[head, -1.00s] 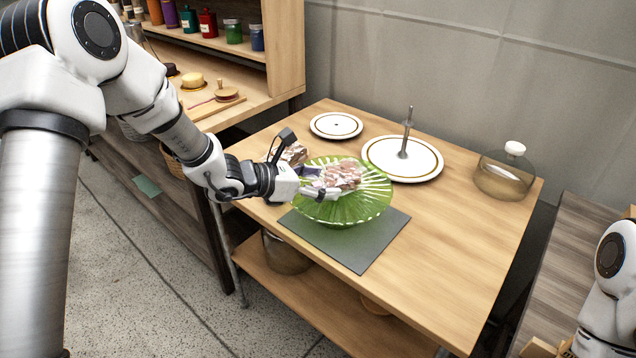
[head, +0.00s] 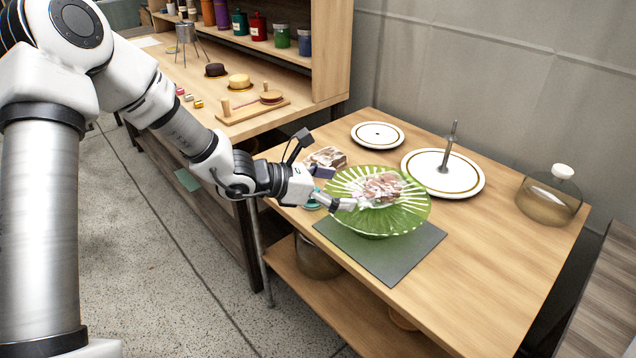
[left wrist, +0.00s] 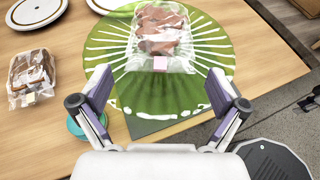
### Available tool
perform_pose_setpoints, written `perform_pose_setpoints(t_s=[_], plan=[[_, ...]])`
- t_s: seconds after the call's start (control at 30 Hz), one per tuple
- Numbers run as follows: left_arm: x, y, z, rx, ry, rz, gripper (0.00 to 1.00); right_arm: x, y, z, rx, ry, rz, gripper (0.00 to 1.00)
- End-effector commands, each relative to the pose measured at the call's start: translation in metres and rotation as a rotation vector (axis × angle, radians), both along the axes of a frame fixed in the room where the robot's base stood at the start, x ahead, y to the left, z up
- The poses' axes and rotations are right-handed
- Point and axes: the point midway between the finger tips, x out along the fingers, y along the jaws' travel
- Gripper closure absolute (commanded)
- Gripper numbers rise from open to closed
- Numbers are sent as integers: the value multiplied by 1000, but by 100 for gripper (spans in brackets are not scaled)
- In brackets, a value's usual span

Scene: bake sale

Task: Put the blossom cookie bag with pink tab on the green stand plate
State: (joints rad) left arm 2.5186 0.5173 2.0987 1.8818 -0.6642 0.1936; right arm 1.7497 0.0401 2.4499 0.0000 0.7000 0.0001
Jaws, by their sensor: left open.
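The green stand plate (head: 412,213) stands on a dark mat on the wooden table. A clear bag of pinkish cookies with a pink tab (head: 382,186) lies on the plate; it also shows in the left wrist view (left wrist: 163,32), with its pale pink tab toward me. My left gripper (head: 338,194) is at the plate's near left edge; in the left wrist view (left wrist: 160,95) its fingers are spread with nothing between them, and the bag lies beyond the fingertips, apart from them. My right gripper is out of view.
Another clear bag of brown cookies (head: 326,158) lies on the table left of the plate; its tab looks whitish. A small teal item (head: 312,201) is beside the gripper. White plates (head: 378,134), one with a central post (head: 447,150), and a glass dome (head: 551,196) stand behind.

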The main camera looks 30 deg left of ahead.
Motion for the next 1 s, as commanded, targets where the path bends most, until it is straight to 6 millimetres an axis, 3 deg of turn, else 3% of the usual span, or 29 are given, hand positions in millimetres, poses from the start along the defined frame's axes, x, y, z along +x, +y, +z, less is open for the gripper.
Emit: perform_pose_setpoints(t_s=[0.23,0.57,0.67,0.77,0.8,0.87,0.9,1.0], plan=[[-35,33,24,-7,-2,2,2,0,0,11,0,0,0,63],[-48,40,19,20,9,-14,2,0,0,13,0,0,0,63],[-65,31,-18,151,65,-103,2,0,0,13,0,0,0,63],[-111,24,-96,437,175,-327,2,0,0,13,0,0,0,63],[-139,27,-133,590,222,-467,2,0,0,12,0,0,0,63],[-188,39,-189,847,272,-738,2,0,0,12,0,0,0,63],[-219,51,-222,1017,268,-959,2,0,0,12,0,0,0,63],[-270,64,-275,1304,95,-1480,2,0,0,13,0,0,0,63]])
